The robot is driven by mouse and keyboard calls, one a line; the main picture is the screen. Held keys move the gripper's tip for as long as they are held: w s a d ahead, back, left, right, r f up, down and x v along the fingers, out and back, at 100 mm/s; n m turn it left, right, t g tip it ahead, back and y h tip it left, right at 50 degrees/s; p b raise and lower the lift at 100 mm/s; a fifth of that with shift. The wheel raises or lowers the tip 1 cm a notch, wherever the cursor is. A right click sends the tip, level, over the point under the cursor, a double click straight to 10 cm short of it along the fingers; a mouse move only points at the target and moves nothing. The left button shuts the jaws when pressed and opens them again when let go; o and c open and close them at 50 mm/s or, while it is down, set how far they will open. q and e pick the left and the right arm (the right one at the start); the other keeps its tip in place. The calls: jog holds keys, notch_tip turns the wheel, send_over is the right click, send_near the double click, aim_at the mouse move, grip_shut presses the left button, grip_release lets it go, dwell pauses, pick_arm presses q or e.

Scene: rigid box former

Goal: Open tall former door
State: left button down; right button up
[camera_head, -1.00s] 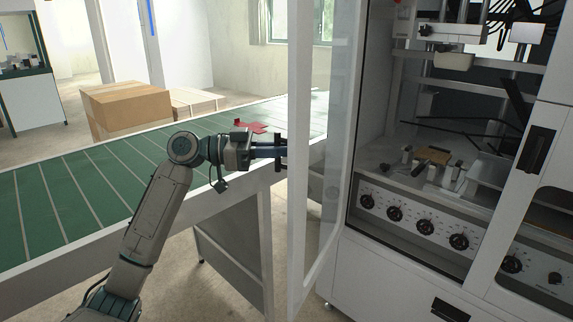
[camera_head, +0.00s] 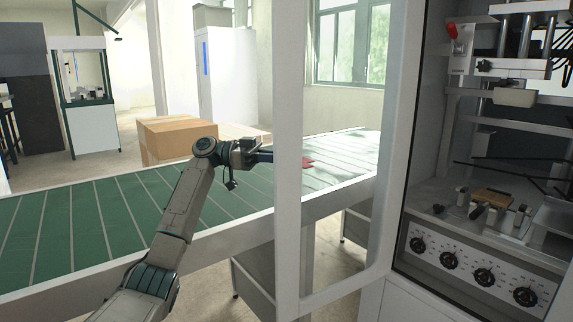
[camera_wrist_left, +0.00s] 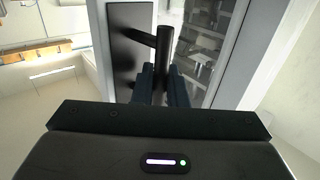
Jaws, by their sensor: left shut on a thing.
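The tall former door (camera_head: 289,200) has a white frame with a clear pane and stands swung out from the machine, in the middle of the head view. My left gripper (camera_head: 268,155) reaches the door's outer edge from the left. In the left wrist view its fingers (camera_wrist_left: 162,85) are shut on the black door handle (camera_wrist_left: 163,45), a bar on a dark plate. In the head view the handle is hidden behind the door frame. The former's interior (camera_head: 490,200) shows open at the right. My right gripper is not in view.
A green conveyor (camera_head: 100,215) with a white rim runs behind my left arm and past the door. A cardboard box (camera_head: 178,138) stands behind it. A row of black knobs (camera_head: 483,277) lines the machine's front. Bare floor shows under the conveyor.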

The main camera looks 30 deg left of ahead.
pick_arm(q)
jog(key=shift+w+a, duration=0.65)
jog(key=shift+a, duration=0.25)
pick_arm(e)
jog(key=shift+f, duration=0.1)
pick_arm(q)
jog(key=c, duration=1.5)
grip_release()
jog(key=shift+d, duration=0.1)
jog(key=shift+c, duration=0.2)
